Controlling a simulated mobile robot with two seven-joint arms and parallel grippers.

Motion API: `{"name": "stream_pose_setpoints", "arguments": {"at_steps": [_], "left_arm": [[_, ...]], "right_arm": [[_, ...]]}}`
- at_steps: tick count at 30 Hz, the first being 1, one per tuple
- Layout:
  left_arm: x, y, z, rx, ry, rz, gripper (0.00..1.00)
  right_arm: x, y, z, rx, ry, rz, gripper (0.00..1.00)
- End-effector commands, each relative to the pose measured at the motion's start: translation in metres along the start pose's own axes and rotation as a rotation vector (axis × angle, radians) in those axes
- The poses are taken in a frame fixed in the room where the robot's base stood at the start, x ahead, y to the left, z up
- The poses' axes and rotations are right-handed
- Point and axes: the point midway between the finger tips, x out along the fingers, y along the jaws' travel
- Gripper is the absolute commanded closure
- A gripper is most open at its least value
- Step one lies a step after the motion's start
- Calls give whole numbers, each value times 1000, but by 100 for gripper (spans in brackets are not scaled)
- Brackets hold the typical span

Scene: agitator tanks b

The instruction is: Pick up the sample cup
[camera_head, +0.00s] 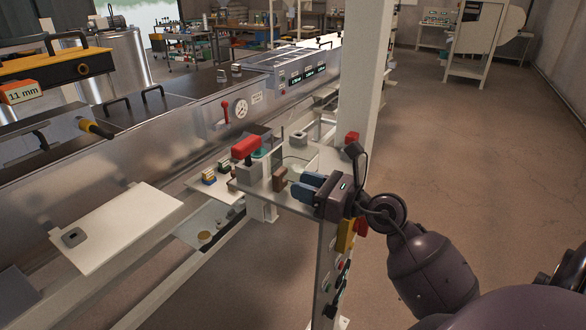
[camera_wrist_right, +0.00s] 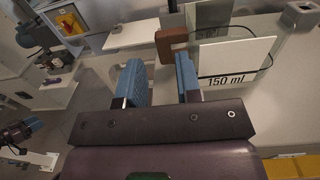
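The sample cup appears to be the clear, dark-rimmed vessel with a brown grip block (camera_head: 279,179) on the small side shelf; its outline is hard to make out. In the right wrist view the brown block (camera_wrist_right: 172,45) lies just beyond my fingertips, beside a pale panel marked "150 ml" (camera_wrist_right: 226,81). My right gripper (camera_head: 306,187) is at the shelf's front edge, just right of the brown block. In the wrist view its two blue fingers (camera_wrist_right: 161,72) are apart with nothing between them. A dark, blue-tipped part (camera_wrist_right: 20,131) at the wrist view's left edge may be my left gripper.
A red-handled fixture (camera_head: 245,147) stands on the shelf left of the brown block. A white post (camera_head: 367,100) rises close behind my right gripper. The long metal tank (camera_head: 150,150) runs along the left. Open floor (camera_head: 480,150) lies to the right.

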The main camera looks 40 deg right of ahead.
Motion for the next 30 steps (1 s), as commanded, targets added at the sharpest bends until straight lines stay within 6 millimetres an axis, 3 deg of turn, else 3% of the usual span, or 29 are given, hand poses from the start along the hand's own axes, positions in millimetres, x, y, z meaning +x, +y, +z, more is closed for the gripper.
{"name": "stream_pose_setpoints", "arguments": {"at_steps": [12,23,28,30], "left_arm": [[-7,-2,-5,0,-4,-2,57],[-7,-2,-5,0,-5,-2,57],[-7,-2,-6,0,-3,-2,57],[-6,-2,-6,0,-2,-2,57]], "right_arm": [[45,-3,2,1,-2,0,68],[53,-2,1,0,0,0,68],[53,-2,1,0,0,0,94],[53,-2,1,0,0,0,100]]}}
